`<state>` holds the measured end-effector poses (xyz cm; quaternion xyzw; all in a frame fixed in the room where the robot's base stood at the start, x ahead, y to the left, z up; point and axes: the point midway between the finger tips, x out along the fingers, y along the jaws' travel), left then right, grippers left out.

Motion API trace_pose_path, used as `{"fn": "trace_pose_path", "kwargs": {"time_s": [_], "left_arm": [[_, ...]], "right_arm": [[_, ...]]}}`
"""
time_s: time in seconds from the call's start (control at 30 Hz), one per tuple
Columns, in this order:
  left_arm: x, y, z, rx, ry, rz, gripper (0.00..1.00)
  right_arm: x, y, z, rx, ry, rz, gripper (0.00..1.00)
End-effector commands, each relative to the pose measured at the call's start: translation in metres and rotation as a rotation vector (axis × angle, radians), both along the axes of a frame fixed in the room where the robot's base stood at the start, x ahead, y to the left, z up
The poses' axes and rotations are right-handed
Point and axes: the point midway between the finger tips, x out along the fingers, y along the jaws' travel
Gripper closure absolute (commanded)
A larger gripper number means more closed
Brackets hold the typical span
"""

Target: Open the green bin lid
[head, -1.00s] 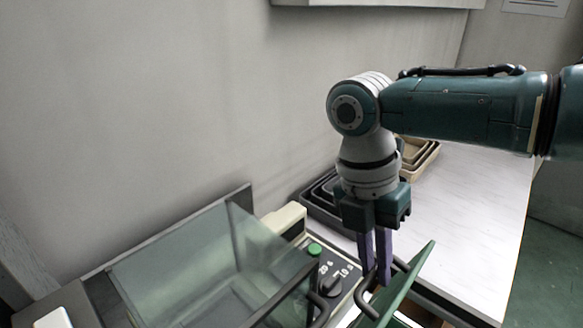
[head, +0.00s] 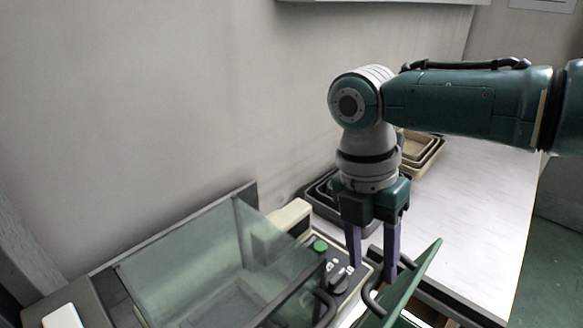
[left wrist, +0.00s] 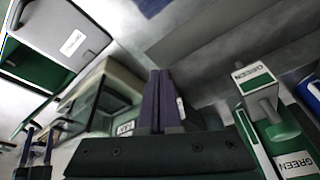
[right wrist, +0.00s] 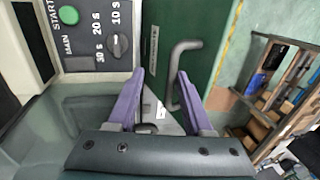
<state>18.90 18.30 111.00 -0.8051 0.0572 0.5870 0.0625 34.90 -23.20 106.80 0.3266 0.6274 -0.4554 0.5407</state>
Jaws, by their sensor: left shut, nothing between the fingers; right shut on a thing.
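The green lid (head: 411,289) is a thin tilted panel at the lower right of the head view. Its dark bent handle (head: 369,297) stands off the near face. In the right wrist view the lid (right wrist: 200,25) shows from close up with a grey handle (right wrist: 186,47). The bin's inside is mostly hidden.
A clear-covered machine (head: 205,262) with a green button (head: 320,246) and knob stands left of the lid. Nested dark trays (head: 322,192) and beige trays (head: 424,152) sit behind on a white counter (head: 478,200), which has free room at right. GREEN labels (left wrist: 253,76) show in the left wrist view.

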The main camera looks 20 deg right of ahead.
Motion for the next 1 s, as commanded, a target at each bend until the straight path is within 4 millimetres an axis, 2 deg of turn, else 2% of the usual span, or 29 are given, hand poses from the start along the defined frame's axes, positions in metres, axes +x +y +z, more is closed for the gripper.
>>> {"fn": "trace_pose_path", "kwargs": {"time_s": [0.17, 0.4, 0.53, 0.7, 1.0], "left_arm": [[0.000, 0.000, 0.000, 0.000, 0.000, 0.000, 1.00], [0.000, 0.000, -0.004, 0.000, 0.000, 0.000, 1.00], [0.000, 0.000, -0.007, 0.000, -0.001, 0.000, 1.00], [0.000, 0.000, -0.008, 0.000, -0.001, 0.000, 1.00], [0.000, 0.000, -0.007, 0.000, -0.001, 0.000, 1.00]], "right_arm": [[0.006, 0.002, 0.019, 0.004, -0.008, 0.002, 0.55], [0.015, 0.006, 0.066, 0.003, -0.008, 0.002, 0.55], [0.019, 0.008, 0.085, 0.002, -0.006, 0.001, 0.55], [0.020, 0.009, 0.096, 0.001, -0.002, 0.002, 0.55], [0.020, 0.009, 0.097, 0.000, 0.000, 0.001, 0.55]]}}
